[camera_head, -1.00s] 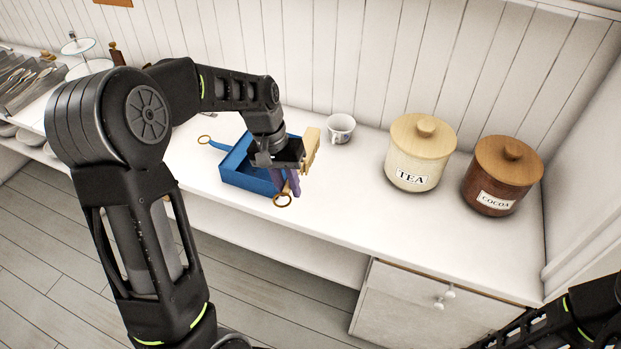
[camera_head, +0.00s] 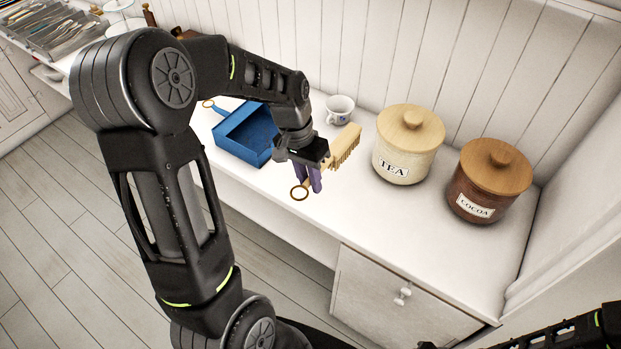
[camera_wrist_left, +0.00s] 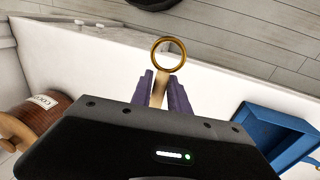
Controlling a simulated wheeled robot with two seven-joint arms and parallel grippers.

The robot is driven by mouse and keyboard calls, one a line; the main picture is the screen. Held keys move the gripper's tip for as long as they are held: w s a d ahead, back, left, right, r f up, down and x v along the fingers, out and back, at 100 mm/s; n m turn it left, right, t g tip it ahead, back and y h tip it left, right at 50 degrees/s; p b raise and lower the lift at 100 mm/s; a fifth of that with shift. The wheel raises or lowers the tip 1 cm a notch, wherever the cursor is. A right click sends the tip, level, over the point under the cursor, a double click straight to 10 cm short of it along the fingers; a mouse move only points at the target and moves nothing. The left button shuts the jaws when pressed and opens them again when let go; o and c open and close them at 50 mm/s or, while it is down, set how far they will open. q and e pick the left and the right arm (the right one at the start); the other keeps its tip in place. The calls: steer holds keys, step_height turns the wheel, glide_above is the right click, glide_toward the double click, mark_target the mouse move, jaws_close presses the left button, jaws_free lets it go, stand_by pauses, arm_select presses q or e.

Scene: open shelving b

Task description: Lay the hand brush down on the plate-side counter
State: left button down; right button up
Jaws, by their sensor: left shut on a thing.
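The hand brush (camera_head: 345,143) has a pale wooden head with bristles and a handle ending in a brass-coloured ring. My left gripper (camera_head: 308,178), with purple fingers, is shut on its handle. In the left wrist view the brush's ring (camera_wrist_left: 169,54) sticks out beyond the gripper's fingers (camera_wrist_left: 166,92). The brush is over the white counter (camera_head: 375,215), right of the blue dustpan (camera_head: 222,142). I cannot tell whether it touches the counter. The brush's middle is hidden by the gripper. Part of my right arm (camera_head: 570,340) shows at the lower right, its gripper out of view.
A white cup (camera_head: 339,110) stands behind the brush. A TEA jar (camera_head: 406,150) and a COCOA jar (camera_head: 487,185) stand to the right. A cutlery tray (camera_head: 45,25) is at the far left. Free counter lies in front of the jars.

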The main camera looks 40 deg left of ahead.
arm_select(q)
steer(key=shift+f, duration=0.1)
steer(key=shift+f+b, duration=3.3)
steer(key=shift+f, duration=1)
steer(key=c, duration=1.2)
jaws_free()
steer(key=shift+o, duration=0.2)
step_height(320, 180, up, 8)
steer(key=a, duration=0.1)
steer(key=shift+a+f+b, duration=0.15)
steer(key=shift+a+b, duration=0.1)
steer(key=shift+b, duration=0.05)
steer(key=shift+s, duration=0.15)
